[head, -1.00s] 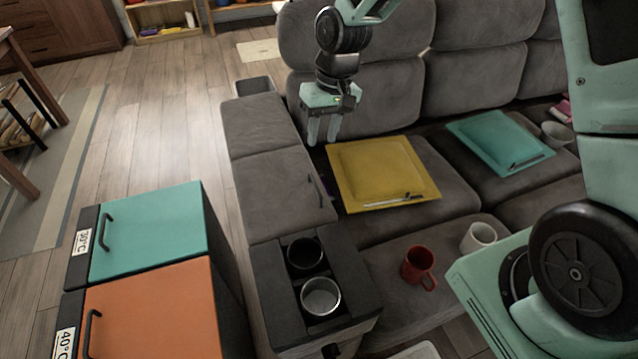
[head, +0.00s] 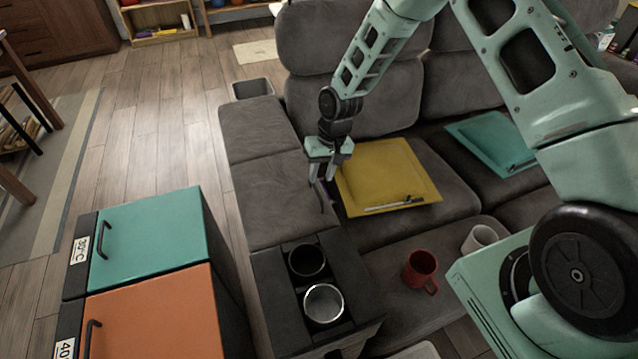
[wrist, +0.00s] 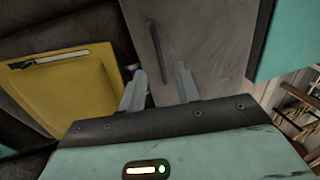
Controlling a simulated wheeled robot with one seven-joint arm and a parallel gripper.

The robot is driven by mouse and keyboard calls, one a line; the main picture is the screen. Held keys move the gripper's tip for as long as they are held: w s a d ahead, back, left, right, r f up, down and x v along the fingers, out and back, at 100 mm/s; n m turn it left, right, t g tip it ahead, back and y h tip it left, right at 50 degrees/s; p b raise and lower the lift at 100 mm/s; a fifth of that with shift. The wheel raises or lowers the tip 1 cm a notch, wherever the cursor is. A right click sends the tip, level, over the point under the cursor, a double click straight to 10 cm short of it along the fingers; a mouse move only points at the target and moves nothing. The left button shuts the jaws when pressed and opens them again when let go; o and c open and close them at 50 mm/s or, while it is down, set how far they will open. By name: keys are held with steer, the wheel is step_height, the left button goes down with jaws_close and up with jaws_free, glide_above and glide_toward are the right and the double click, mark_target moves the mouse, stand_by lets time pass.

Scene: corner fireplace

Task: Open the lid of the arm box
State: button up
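The arm box is in the sofa's left armrest. Its grey lid (head: 272,203) lies flat and shut, with a slim dark handle (head: 323,197) near its right edge. My gripper (head: 322,178) points down over that edge, close to the handle, with its fingers apart and nothing between them. In the wrist view the lid (wrist: 208,35) is ahead of the fingers. The handle (wrist: 156,50) runs lengthwise, roughly in line with the gap between the fingertips (wrist: 160,80). I cannot tell whether a finger touches the lid.
A yellow cushion (head: 385,170) with a pen lies on the seat right beside my gripper. A cup holder console (head: 268,290) with two cups is in front of the lid. A red mug (head: 420,270) and a white mug (head: 480,238) stand on the seat. Teal and orange cabinets (head: 150,235) stand left.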

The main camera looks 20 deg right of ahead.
mark_target(317, 190)
steer(key=shift+a+f, duration=0.25)
steer(key=shift+f, duration=0.9)
steer(key=shift+a+f, duration=0.2)
steer(key=shift+f, duration=0.95)
jaws_close()
